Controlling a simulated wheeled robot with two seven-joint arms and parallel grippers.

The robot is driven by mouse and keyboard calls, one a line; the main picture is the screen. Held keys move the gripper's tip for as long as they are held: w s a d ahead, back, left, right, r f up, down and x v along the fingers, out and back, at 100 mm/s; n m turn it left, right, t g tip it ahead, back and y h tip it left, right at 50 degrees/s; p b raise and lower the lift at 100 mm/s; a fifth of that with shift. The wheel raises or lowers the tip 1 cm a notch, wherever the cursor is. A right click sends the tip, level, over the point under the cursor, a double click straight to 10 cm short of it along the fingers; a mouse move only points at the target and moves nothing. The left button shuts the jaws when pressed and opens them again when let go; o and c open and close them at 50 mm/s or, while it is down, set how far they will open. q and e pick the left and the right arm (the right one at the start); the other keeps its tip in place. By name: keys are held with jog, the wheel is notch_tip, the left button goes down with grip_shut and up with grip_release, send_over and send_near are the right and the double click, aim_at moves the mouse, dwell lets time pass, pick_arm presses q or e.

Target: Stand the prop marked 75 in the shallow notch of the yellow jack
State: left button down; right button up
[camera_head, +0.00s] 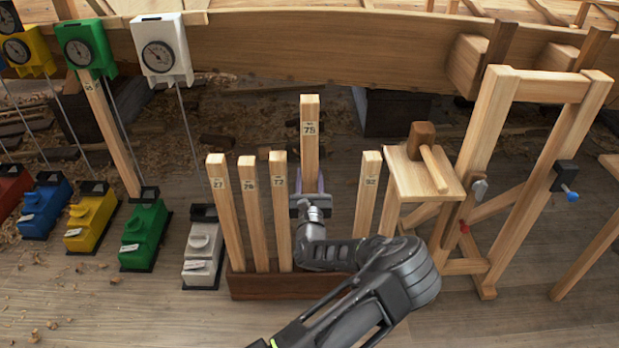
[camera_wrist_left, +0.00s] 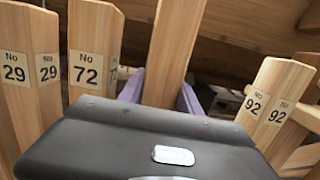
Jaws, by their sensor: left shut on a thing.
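The prop that appears to read 75 (camera_head: 310,135) is upright in my left gripper (camera_head: 311,200), which is shut on it. Its top is higher than the neighbouring props, and its lower end is hidden behind the gripper and arm. In the left wrist view the held prop (camera_wrist_left: 173,50) rises between purple gripper fingers, its label not visible. The yellow jack (camera_head: 90,220) is on the floor at the left, with a yellow dial head (camera_head: 28,50) above it. Its notches are too small to make out. My right gripper is not in view.
A wooden rack (camera_head: 262,287) holds props, including 72 (camera_wrist_left: 95,45), 29 (camera_wrist_left: 30,75) and 92 (camera_wrist_left: 268,100). The green jack (camera_head: 145,235) has a prop near it; white (camera_head: 203,255), blue (camera_head: 45,205) and red jacks flank. A mallet (camera_head: 425,150) lies on a stand at right.

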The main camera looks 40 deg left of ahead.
pick_arm(q)
jog(key=shift+d+r, duration=0.1)
jog(key=shift+r, duration=0.1)
jog(key=shift+d+r+p, duration=0.25)
jog(key=shift+d+p, duration=0.05)
jog(key=shift+p, duration=0.05)
jog(key=s+d+r+h+p, duration=0.1)
jog(key=s+d+r+p, duration=0.6)
jog(key=d+r+p, duration=0.4)
jog(key=s+d+r+m+t+h+p, duration=0.1)
jog(key=s+d+r+p, duration=0.7)
jog(key=d+r+p, duration=0.4)
jog(key=d+r, duration=0.1)
jog(key=d, duration=0.3)
jog(key=shift+d+r+m+t, duration=0.2)
jog(key=shift+m+t, duration=0.1)
